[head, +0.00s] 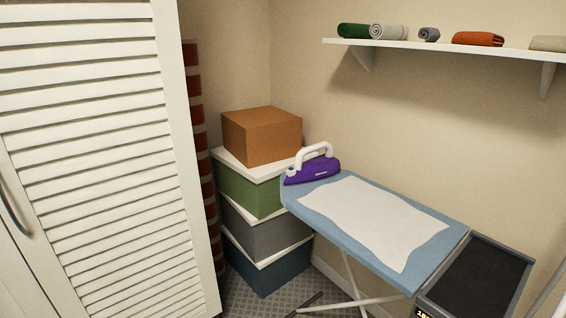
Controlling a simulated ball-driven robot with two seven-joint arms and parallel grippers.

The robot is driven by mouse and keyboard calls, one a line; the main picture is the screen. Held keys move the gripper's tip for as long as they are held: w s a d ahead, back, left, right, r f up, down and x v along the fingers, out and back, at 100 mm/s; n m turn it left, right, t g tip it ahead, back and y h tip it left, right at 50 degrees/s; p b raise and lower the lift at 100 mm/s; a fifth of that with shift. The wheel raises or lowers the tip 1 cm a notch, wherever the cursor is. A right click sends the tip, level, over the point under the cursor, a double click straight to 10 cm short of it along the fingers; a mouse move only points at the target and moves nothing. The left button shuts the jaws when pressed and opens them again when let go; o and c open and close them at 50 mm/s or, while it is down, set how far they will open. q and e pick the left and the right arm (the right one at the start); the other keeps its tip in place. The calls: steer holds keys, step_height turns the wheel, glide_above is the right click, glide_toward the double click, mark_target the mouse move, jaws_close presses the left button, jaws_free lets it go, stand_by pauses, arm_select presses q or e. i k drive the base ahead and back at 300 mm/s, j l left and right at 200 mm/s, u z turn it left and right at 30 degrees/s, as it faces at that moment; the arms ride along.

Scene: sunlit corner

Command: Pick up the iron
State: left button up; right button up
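A purple iron (313,171) with a white arched handle stands at the far left end of the blue ironing board (413,272). A white cloth (375,219) lies flat on the board, just in front of the iron and to its right. Neither of my grippers shows in the head view, so whether they are open or shut is not seen.
Stacked boxes stand behind the board's left end, with an orange box (262,136) on top. A white louvred door (105,150) fills the left. A wall shelf (450,45) holds rolled towels. A dark tray-like unit (478,280) sits at the board's right end.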

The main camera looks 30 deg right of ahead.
mark_target(323, 167)
steer(key=i+z, duration=0.25)
steer(key=i, duration=0.25)
steer(key=i+j+z, duration=0.2)
steer(key=i, duration=0.3)
